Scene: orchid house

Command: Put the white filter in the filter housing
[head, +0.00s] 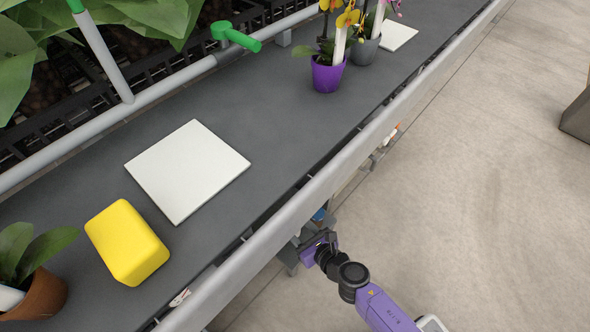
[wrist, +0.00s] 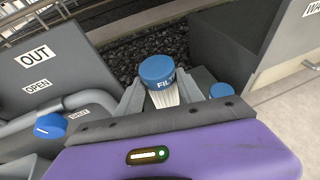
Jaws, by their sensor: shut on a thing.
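My gripper (wrist: 163,98) is shut on a filter with a blue cap (wrist: 158,70) and a white pleated body (wrist: 166,97). The cap is lettered, with only "FIL" and part of a further letter readable. In the head view my gripper (head: 318,240) is low beside the bench's front edge, with a small bit of blue (head: 319,214) showing at it. The filter's lower end is hidden by my gripper, and I cannot tell whether it sits in anything. I cannot make out the filter housing for certain.
In the wrist view are a grey panel marked "OUT" and "OPEN" (wrist: 58,72), a blue valve knob (wrist: 48,126), a second blue cap (wrist: 221,91) and a grey box (wrist: 228,45). The bench (head: 240,110) holds a yellow block (head: 127,242) and orchid pots (head: 327,75).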

